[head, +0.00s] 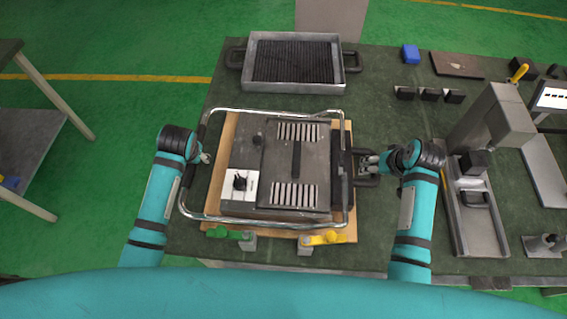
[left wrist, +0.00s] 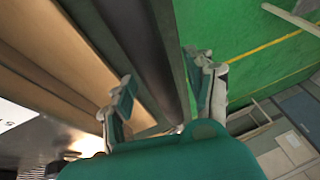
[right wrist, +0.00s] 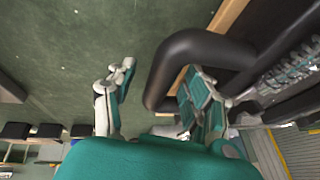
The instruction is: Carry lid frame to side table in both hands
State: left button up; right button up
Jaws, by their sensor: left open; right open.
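The lid frame (head: 285,221), a silver tubular frame with dark side grips, surrounds a grey slotted panel on a wooden board (head: 223,160) on the green-topped workbench. My left gripper (head: 206,158) is open at the frame's left side. In the left wrist view a dark bar (left wrist: 140,45) runs between its open fingers (left wrist: 165,85). My right gripper (head: 370,165) is open at the black handle on the right. In the right wrist view that handle (right wrist: 185,50) lies between the open fingers (right wrist: 160,88). The side table (head: 30,125) stands at the far left, apart from the workbench.
A metal tray (head: 295,88) with a black ribbed insert lies behind the frame. Green and yellow clamps (head: 325,238) sit at the board's front edge. A grey press-like stand (head: 490,130) and small black blocks (head: 428,94) are at right. Green floor separates workbench and side table.

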pick_arm(q)
jog(key=shift+w+f, duration=0.1)
jog(key=shift+f, duration=0.3)
pick_arm(e)
jog(key=shift+w+f, duration=0.15)
jog(key=shift+f, duration=0.2)
pick_arm(q)
grip_shut()
pick_arm(e)
grip_shut()
